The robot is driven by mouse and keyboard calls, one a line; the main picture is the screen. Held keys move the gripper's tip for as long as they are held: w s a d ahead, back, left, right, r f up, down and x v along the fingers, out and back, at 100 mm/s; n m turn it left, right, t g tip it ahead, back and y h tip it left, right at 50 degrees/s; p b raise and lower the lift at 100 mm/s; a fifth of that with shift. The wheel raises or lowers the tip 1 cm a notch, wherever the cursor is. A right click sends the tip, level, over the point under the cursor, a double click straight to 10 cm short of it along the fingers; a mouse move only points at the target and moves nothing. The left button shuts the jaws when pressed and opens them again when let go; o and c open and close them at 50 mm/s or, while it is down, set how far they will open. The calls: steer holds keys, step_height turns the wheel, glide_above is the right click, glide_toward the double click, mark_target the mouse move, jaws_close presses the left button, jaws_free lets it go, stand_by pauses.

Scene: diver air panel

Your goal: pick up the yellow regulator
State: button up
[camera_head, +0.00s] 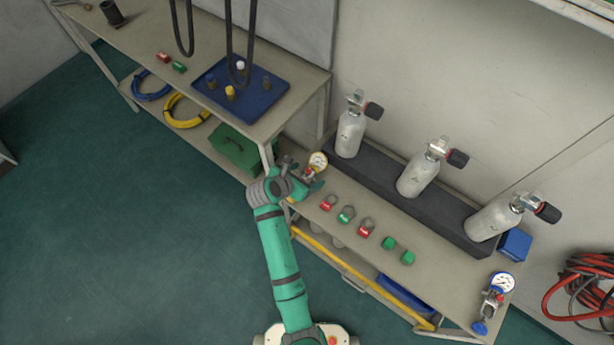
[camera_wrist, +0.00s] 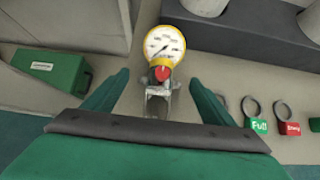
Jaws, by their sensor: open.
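The yellow regulator (camera_head: 317,161) has a round white gauge with a yellow rim and a grey metal body. It sits at the left end of the lower bench, beside my gripper. In the wrist view the yellow regulator (camera_wrist: 164,48) lies ahead, its metal body reaching back between the fingers. My gripper (camera_wrist: 158,82) is open, with one green finger on each side and a gap to the regulator on both sides. In the head view my gripper (camera_head: 310,185) is at the regulator and hides its lower part. I cannot tell whether the fingers touch it.
Several red and green tags (camera_head: 347,214) lie to the right on the bench. Grey cylinders stand in a dark rack (camera_head: 440,210) behind. A blue-rimmed regulator (camera_head: 497,288) is at the far right end. A green box (camera_head: 236,150) sits on the shelf at left, under a higher table (camera_head: 300,85).

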steer(key=shift+w+d+f, duration=0.2)
steer(key=shift+w+f, duration=0.1)
steer(key=shift+f, duration=0.05)
steer(key=c, duration=1.4)
steer(key=shift+w, duration=0.1)
steer(key=shift+c, duration=1.2)
steer(key=shift+r, duration=0.5)
steer(key=r, duration=0.2)
steer(key=shift+s+d+r, duration=0.1)
steer(key=shift+s+r, duration=0.1)
steer(key=shift+r, duration=0.1)
steer(key=s+a+r, duration=0.1)
steer(key=s+r, duration=0.8)
steer(key=s, duration=0.5)
steer(key=shift+a+r, duration=0.15)
steer(key=shift+r, duration=0.1)
steer(key=shift+w, duration=0.1)
